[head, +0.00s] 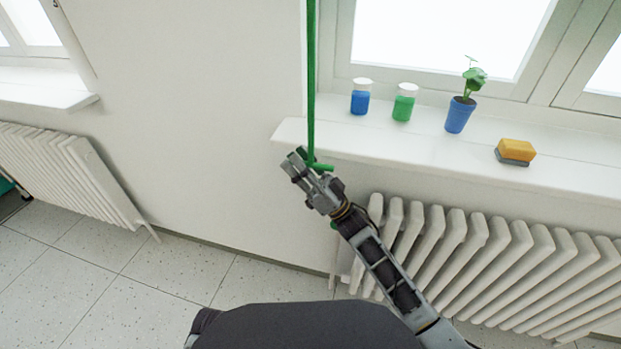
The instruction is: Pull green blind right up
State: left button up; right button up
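A green pull strap (311,85) hangs straight down from the top edge of the head view, along the left side of the window frame. A short green crossbar handle (321,166) is at its lower end, in front of the sill's left end. My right gripper (296,162) is at this handle, with its fingers overlapping the bar in the picture. I cannot tell whether the fingers are closed on it. The green blind itself is out of view above. My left gripper is not in view.
The white sill (400,152) carries a blue jar (361,102), a green jar (403,106), a potted plant (459,116) and a yellow sponge (516,150). A white radiator (490,260) is below. Another radiator (70,175) stands at left. The wall between is clear.

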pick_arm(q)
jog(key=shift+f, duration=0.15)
pick_arm(e)
jog(key=shift+f, duration=0.25)
